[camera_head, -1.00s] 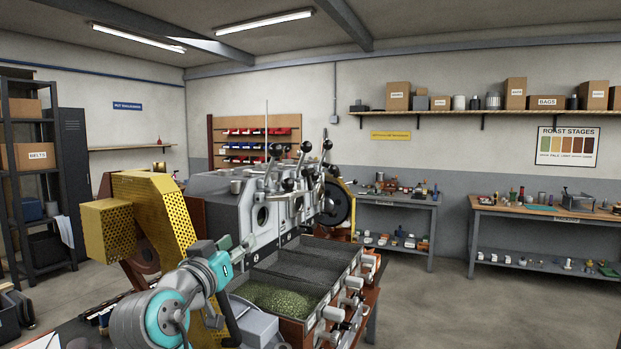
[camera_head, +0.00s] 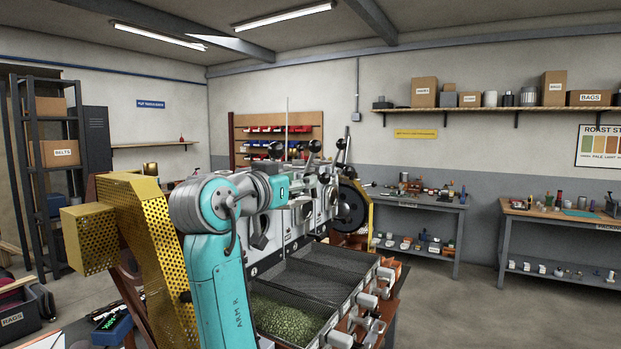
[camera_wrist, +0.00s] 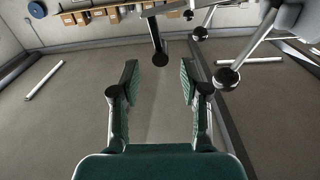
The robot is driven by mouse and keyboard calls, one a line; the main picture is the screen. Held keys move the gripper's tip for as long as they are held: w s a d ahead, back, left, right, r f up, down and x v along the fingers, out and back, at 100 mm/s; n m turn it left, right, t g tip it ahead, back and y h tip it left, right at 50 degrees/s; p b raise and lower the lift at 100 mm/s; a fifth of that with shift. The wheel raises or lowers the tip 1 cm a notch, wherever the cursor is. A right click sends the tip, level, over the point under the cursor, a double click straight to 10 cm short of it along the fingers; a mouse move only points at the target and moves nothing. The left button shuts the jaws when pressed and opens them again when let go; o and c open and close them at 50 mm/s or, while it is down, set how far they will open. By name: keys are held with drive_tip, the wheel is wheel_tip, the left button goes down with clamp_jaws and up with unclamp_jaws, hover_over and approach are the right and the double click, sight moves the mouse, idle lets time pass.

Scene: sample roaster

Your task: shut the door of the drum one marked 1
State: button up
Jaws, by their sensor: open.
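The roaster body (camera_head: 297,230) stands in the middle of the head view, with several drum fronts in a row. My arm covers the nearest front, and I cannot read a number 1 or tell how its door stands. My gripper (camera_wrist: 156,82) is open and empty in the wrist view, its green-padded fingers apart. A rod with a black knob (camera_wrist: 160,59) shows beyond and between the fingertips, with no visible contact. A larger black knob (camera_wrist: 228,78) on a silver rod is right of the right finger. In the head view the gripper is hard to make out against the roaster.
Mesh cooling trays (camera_head: 318,272) lie in front of the drums; the nearest holds green beans (camera_head: 283,318). White-ended handles (camera_head: 367,300) stick out along their front edge. A yellow perforated guard (camera_head: 150,235) stands left of my arm. Open floor (camera_head: 455,310) lies to the right.

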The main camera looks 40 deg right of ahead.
drive_tip(key=shift+x, duration=2.55)
clamp_jaws()
